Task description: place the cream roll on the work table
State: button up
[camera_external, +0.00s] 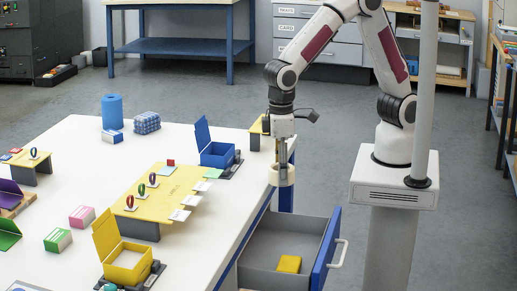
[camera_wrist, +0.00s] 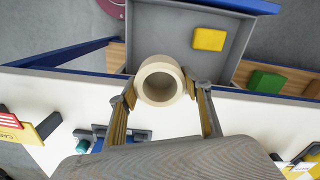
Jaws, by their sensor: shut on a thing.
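My gripper (camera_wrist: 161,96) is shut on the cream roll (camera_wrist: 160,67), a short hollow ring whose opening faces the wrist camera. In the external view, the cream roll (camera_external: 286,176) hangs at the tip of my gripper (camera_external: 283,161), at the right edge of the white work table (camera_external: 190,141). In the wrist view, the roll overlaps the line between the table top (camera_wrist: 230,112) and the open drawer. I cannot tell how high the roll is above the table's edge.
An open drawer (camera_external: 328,250) juts out below the table's right edge, with a yellow block (camera_external: 289,264) inside. A blue open box (camera_external: 217,154) and a yellow stand (camera_external: 165,195) with small items are on the table. Bare table lies near the front right edge.

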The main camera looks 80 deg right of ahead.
aim_at(271, 167)
jog(key=w+n, duration=0.1)
jog(key=n, duration=0.2)
jog(key=shift+w+a+r, duration=0.15)
jog(key=shift+w+r, duration=0.2)
jog(key=shift+w+r+n, duration=0.25)
jog(key=shift+w+n, duration=0.35)
jog(key=w, duration=0.2)
jog(key=shift+w+r, duration=0.2)
jog(key=shift+w, duration=0.2)
jog(key=shift+w+d, duration=0.1)
jog(key=shift+d, duration=0.25)
